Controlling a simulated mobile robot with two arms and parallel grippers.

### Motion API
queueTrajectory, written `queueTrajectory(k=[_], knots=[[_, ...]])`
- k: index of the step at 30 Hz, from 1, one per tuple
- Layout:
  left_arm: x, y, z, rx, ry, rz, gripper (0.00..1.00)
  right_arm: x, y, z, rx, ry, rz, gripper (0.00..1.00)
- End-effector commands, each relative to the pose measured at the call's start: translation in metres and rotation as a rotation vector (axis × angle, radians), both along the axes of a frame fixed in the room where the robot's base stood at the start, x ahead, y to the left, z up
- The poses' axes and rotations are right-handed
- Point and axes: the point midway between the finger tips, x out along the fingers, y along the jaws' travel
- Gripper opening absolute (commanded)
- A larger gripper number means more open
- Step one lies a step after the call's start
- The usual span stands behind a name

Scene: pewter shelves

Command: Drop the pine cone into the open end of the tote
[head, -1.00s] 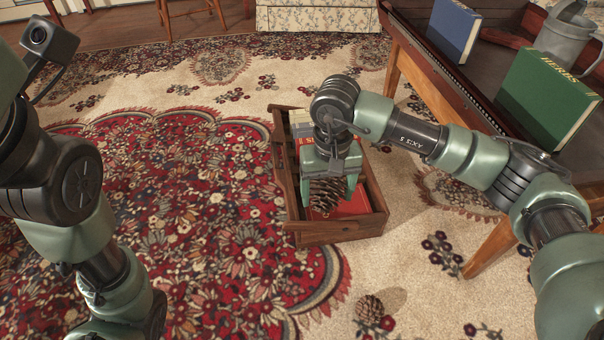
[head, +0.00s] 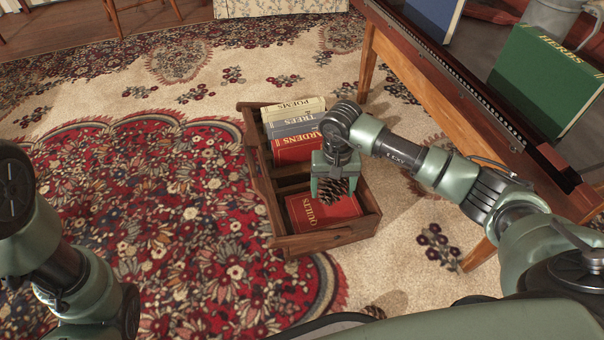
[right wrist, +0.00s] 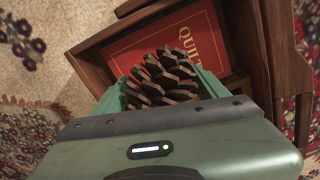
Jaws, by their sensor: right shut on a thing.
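A brown pine cone (head: 340,188) is held in my right gripper (head: 332,190). The gripper is shut on it and points down over the near compartment of the wooden tote (head: 325,238). In the right wrist view the pine cone (right wrist: 160,80) sits between the green fingers, over a red "QUILTS" book (head: 308,213) lying flat in that compartment. I cannot tell how far the cone is above the book. The tote's far compartment holds several upright books (head: 298,148). My left gripper is out of view; only its arm shows at the left.
Another pine cone (head: 373,312) lies on the rug at the bottom, partly hidden by my body. A wooden table (head: 480,100) with a green book (head: 545,80) stands at the right, close to my right arm. The rug left of the tote is clear.

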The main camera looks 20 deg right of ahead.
Motion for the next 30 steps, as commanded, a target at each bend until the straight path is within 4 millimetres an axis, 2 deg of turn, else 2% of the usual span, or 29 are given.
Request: queueTrajectory(k=[1, 9, 19, 20, 22, 23, 30], knots=[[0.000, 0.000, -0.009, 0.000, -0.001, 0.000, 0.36, -0.001, 0.001, -0.011, 0.002, 0.002, 0.000, 0.34], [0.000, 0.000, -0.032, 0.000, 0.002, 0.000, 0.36, 0.000, 0.001, -0.040, 0.001, 0.001, 0.001, 0.34], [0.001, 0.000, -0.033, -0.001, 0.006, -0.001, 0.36, 0.000, 0.000, -0.042, 0.000, 0.000, 0.001, 0.34], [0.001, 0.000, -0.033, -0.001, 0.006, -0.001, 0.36, 0.000, 0.000, -0.042, 0.000, 0.000, 0.001, 0.76], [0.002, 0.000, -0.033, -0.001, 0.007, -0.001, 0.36, 0.000, 0.000, -0.042, 0.000, 0.000, 0.001, 0.96], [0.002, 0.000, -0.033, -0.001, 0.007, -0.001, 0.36, 0.000, 0.000, -0.042, 0.000, 0.000, 0.001, 0.99], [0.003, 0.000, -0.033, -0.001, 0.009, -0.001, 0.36, 0.000, 0.000, -0.042, 0.000, 0.000, 0.001, 0.99]])
